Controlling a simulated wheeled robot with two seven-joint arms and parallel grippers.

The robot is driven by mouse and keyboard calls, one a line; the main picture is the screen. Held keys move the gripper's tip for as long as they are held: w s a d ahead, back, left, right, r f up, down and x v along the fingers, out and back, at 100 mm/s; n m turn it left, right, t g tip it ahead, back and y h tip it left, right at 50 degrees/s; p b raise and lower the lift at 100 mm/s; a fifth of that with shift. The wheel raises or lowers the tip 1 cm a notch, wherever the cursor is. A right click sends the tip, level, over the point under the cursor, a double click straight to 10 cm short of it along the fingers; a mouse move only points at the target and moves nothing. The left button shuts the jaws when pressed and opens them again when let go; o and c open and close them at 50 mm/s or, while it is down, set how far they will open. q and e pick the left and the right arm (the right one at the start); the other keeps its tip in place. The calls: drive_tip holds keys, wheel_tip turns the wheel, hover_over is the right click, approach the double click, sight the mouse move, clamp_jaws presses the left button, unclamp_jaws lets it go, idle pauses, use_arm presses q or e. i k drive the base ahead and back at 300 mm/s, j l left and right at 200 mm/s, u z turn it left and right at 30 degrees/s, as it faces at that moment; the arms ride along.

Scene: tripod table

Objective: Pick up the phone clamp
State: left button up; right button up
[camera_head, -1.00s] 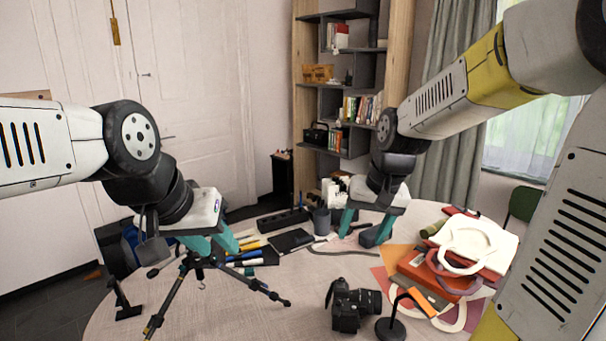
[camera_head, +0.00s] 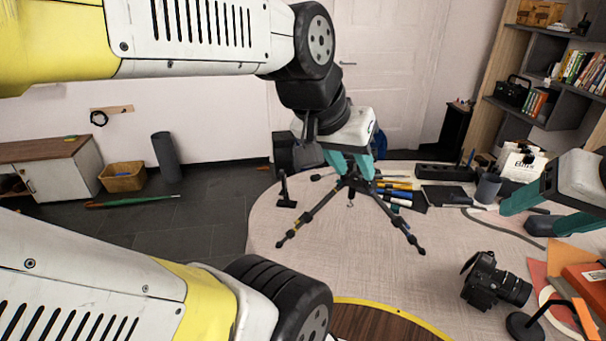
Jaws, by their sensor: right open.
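A small black upright piece, which looks like the phone clamp (camera_head: 286,192), stands on the left part of the round table (camera_head: 300,262). The black tripod (camera_head: 390,218) stands right of it with its legs spread. My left gripper (camera_head: 352,172) points down over the tripod, its teal fingers on either side of the tripod's top, and appears shut on it; the exact contact is hard to see. The phone clamp is a short way left of this gripper, apart from it. My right gripper (camera_head: 540,214) is open at the right edge, partly cut off, far from the clamp.
A camera (camera_head: 494,283) and a black-based lamp-like stand (camera_head: 525,326) are at the front right. Several markers (camera_head: 398,193), a dark cup (camera_head: 487,188) and a power strip (camera_head: 442,171) lie behind the tripod.

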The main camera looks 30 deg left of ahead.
sight(286, 203)
drive_tip(key=l+u, duration=0.1)
drive_tip(key=u, duration=1.1)
drive_tip(key=i+j, duration=0.25)
drive_tip(key=j, duration=0.15)
drive_tip(key=i+j+u, duration=0.1)
drive_tip(key=i+j, duration=0.15)
drive_tip(key=j, duration=0.15)
drive_tip(key=i+j, duration=0.25)
drive_tip(key=j, duration=0.15)
